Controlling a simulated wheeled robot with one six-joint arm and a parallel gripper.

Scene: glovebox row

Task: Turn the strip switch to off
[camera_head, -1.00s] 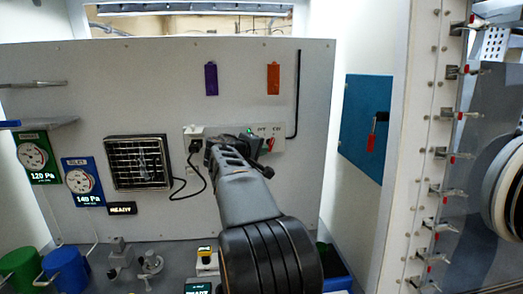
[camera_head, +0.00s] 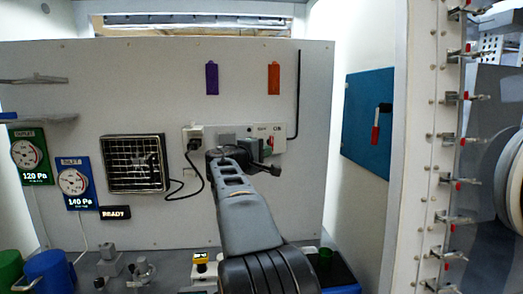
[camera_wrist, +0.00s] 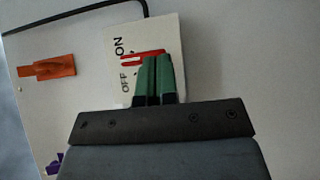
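The strip switch is on the white power strip (camera_head: 226,139) on the grey wall panel. In the wrist view, the strip face (camera_wrist: 150,32) carries the words ON and OFF. The red switch part (camera_wrist: 138,58) lies beside these words, nearer ON, and is partly hidden by my fingers. My gripper (camera_wrist: 158,72) has its green fingertips close together, with only a thin dark line between them. They overlap the lower edge of the red part; I cannot tell whether they touch it. In the head view, my gripper (camera_head: 268,146) is in front of the strip's right end.
A black-framed vent (camera_head: 138,163) and gauge panels (camera_head: 78,183) are on the left. Purple (camera_head: 212,78) and orange (camera_head: 274,78) tags hang above the strip. A black cable (camera_head: 191,160) hangs left of my arm. A blue panel (camera_head: 366,122) with a red-and-black handle is at right.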

